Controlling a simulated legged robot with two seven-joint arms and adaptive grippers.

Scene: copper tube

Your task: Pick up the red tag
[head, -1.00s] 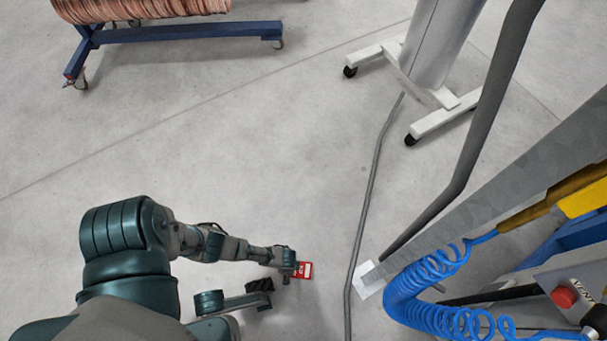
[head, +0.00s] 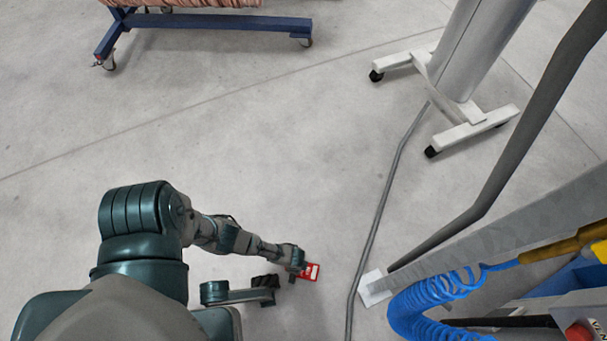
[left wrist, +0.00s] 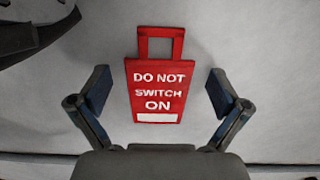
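The red tag (head: 313,271) lies flat on the grey floor in the head view, partly hidden by my left gripper (head: 297,266). In the left wrist view the tag (left wrist: 157,92) shows whole, with a rectangular loop at its top and the white words "DO NOT SWITCH ON". My left gripper (left wrist: 158,94) is open there, one finger to each side of the tag with a gap on both sides. Neither finger appears to touch it. I do not see my right gripper.
A grey cable (head: 382,205) runs along the floor right of the tag. A wheeled white stand (head: 463,125), a blue coiled hose (head: 432,298) and a slanting grey post (head: 520,150) are to the right. A blue wheeled rack (head: 205,24) is at the back. Floor around the tag is clear.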

